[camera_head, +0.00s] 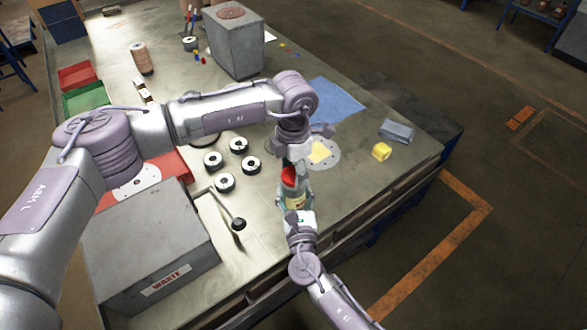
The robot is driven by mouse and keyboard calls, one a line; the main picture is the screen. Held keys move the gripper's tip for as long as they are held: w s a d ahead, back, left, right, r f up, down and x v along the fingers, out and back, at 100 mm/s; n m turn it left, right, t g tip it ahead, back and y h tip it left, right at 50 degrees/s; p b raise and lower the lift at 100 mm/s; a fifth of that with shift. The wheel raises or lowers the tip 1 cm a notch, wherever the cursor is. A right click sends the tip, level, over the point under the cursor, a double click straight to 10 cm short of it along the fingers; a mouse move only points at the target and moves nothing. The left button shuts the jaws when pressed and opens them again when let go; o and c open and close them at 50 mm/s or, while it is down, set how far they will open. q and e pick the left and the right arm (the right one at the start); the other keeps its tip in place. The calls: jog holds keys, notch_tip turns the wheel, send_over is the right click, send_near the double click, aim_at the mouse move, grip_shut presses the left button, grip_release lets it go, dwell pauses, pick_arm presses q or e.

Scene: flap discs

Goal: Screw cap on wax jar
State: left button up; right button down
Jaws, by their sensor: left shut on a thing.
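The wax jar (297,203), with a pale label, is near the table's front edge, between my two grippers. The red cap (289,175) is at the jar's top, directly under my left gripper (291,159). The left gripper points down and is shut on the cap. I cannot tell whether the cap is seated on the jar or just above it. My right gripper (297,199) reaches up from the front, its fingers beside the jar. How firmly they close on it is unclear at this size. The jar's far side is hidden.
A grey waste box (150,245) fills the front left. A tall grey box (235,48) stands behind.

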pick_arm(q)
jog(key=m, duration=0.7)
jog(key=shift+w+m, duration=0.1)
jog(key=shift+m, duration=0.2)
jog(key=m, duration=0.5)
jog(key=shift+m, duration=0.4)
jog(key=o, duration=1.3)
jog(key=shift+r, duration=0.1)
jog(key=shift+r, duration=2.15)
jog(key=shift+c, duration=0.5)
